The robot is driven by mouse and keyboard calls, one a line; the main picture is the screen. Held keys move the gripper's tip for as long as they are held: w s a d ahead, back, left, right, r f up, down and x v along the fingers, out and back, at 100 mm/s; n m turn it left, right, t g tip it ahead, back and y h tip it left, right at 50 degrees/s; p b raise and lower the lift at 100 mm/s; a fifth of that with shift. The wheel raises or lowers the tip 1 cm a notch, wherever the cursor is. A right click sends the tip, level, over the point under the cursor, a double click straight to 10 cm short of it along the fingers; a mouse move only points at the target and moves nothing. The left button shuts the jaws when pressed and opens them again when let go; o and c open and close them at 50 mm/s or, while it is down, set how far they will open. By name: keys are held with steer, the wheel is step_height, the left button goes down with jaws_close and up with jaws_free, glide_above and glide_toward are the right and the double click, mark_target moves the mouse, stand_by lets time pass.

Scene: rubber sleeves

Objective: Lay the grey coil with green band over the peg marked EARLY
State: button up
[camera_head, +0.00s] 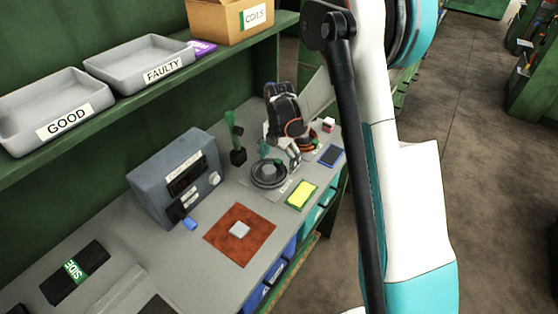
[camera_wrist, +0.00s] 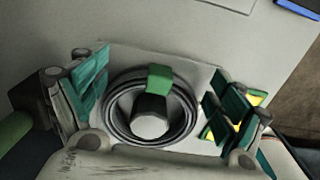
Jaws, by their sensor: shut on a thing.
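The grey coil (camera_head: 266,180) with the green band lies low over a pale plate on the bench. In the wrist view the coil (camera_wrist: 112,121) sits around a dark peg with a pale round top (camera_wrist: 150,126), and its green band (camera_wrist: 159,78) is at the far side. My gripper (camera_head: 280,157) is over the coil, with its teal-padded fingers on either side; it also shows in the wrist view (camera_wrist: 158,90). It is shut on the coil. Finger contact is partly hidden. I cannot read the peg's marking, nor tell whether the coil rests fully on the plate.
A reddish coil (camera_head: 309,147) lies behind my gripper. A grey instrument box (camera_head: 160,170), a green stand (camera_head: 238,156), a yellow pad (camera_head: 301,194) and a brown mat (camera_head: 225,250) are nearby. Trays marked GOOD (camera_head: 25,105) and FAULTY (camera_head: 110,72) stand on the shelf.

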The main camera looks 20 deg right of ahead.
steer(key=o, duration=1.6)
steer(key=shift+c, duration=0.2)
